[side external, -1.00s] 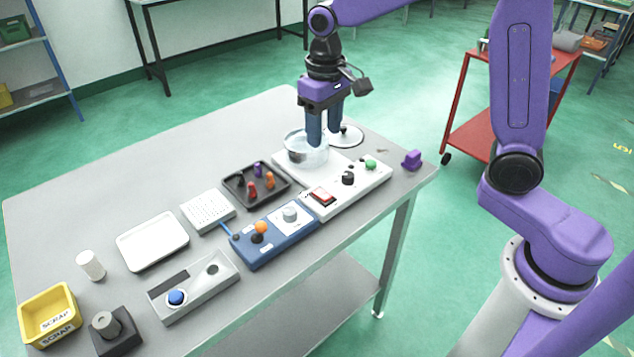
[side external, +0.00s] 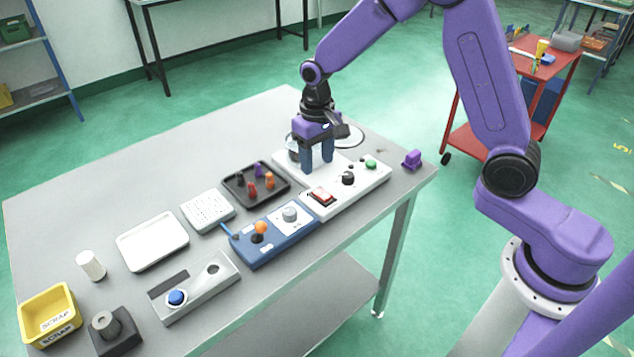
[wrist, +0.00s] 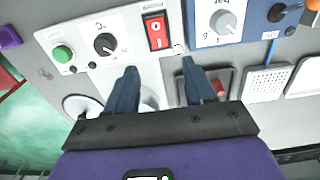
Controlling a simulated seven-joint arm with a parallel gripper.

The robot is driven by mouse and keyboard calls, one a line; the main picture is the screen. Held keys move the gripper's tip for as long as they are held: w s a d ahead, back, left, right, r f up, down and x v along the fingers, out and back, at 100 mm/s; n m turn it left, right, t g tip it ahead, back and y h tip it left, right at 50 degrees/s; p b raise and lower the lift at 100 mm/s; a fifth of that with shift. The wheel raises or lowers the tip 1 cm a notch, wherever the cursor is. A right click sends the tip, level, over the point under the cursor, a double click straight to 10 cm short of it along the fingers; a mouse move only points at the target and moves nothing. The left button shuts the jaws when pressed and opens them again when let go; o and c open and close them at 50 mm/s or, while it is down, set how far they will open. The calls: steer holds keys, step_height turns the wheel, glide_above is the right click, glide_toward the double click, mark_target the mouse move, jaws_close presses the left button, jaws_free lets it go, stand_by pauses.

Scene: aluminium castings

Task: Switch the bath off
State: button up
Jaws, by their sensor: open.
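The bath is a clear round vessel (side external: 293,152) on a white control unit (side external: 376,182), mostly hidden behind my gripper. The unit carries a red rocker switch (side external: 321,195), which also shows in the wrist view (wrist: 156,32), a black knob (side external: 348,178) and a green button (side external: 370,164). My gripper (side external: 316,170) points down above the unit, between the bath and the switch. It is open and empty. In the wrist view its fingertips (wrist: 160,66) are apart, with the switch just beyond them. I cannot tell which way the rocker is pressed.
A blue box with a grey dial (side external: 290,214) and an orange-topped lever (side external: 260,227) stands beside the unit. A black tray of coloured pieces (side external: 229,184) lies behind it. A round lid (side external: 351,134) and a purple block (side external: 411,158) are near the table's right end.

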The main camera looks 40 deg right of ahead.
mark_target(317, 190)
step_height(317, 190, down, 8)
steer(key=shift+r, duration=0.15)
stand_by(0.3)
